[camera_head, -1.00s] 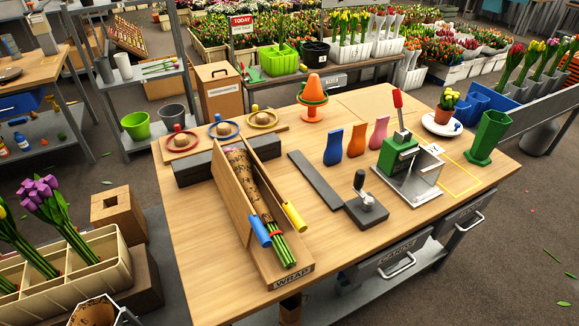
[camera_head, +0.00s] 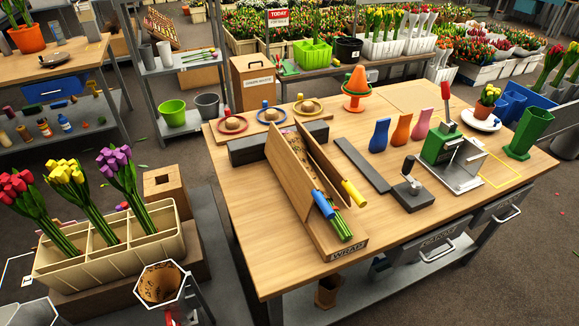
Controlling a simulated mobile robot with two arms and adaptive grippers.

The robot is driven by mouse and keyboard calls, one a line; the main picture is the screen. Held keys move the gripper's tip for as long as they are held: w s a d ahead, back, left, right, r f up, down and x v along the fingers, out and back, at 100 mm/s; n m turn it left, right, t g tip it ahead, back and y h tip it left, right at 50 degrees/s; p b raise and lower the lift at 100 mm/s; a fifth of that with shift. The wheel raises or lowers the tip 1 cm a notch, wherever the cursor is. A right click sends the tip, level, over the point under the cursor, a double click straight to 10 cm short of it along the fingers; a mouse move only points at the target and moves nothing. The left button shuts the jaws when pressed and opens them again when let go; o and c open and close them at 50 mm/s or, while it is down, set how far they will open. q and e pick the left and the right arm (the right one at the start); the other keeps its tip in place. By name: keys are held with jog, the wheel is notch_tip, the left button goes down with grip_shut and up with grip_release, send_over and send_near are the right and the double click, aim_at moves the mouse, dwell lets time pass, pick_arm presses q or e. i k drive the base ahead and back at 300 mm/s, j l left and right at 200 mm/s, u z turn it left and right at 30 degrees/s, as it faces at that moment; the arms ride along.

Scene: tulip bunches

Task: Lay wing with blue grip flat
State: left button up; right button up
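A wooden wrap station (camera_head: 346,246) labelled WRAP stands on the table. Its left wing (camera_head: 291,186) stands raised and carries the blue grip (camera_head: 323,204) at its near end. Its right wing (camera_head: 325,156) is also raised and carries the yellow grip (camera_head: 353,193). Between the wings lies brown patterned paper (camera_head: 296,146), with green stems (camera_head: 341,228) sticking out at the near end. Neither of my grippers is in view.
A dark block (camera_head: 246,150) sits left of the station's far end. A dark flat bar (camera_head: 361,165) and a grey lever device (camera_head: 411,193) stand to its right. Bare tabletop (camera_head: 254,222) lies left of the station. A cream tulip crate (camera_head: 110,258) stands at the left.

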aim_at(302, 189)
jog(key=l+u, duration=0.2)
jog(key=u, duration=0.25)
jog(key=i+l+u, duration=0.1)
jog(key=l+u, duration=0.2)
jog(key=u, duration=0.15)
jog(key=l+u, duration=0.2)
jog(key=u, duration=0.25)
jog(key=k+l+u, duration=0.1)
jog(key=l, duration=0.35)
jog(key=k+l+u, duration=0.1)
jog(key=l, duration=0.35)
jog(key=k+l+u, duration=0.1)
jog(key=l, duration=0.35)
jog(key=k+l+u, duration=0.1)
jog(key=l, duration=0.3)
jog(key=k+l, duration=0.2)
jog(key=l, duration=0.2)
jog(key=k+l+u, duration=0.15)
jog(key=l, duration=0.3)
jog(key=i+j+z, duration=0.1)
jog(key=z, duration=0.2)
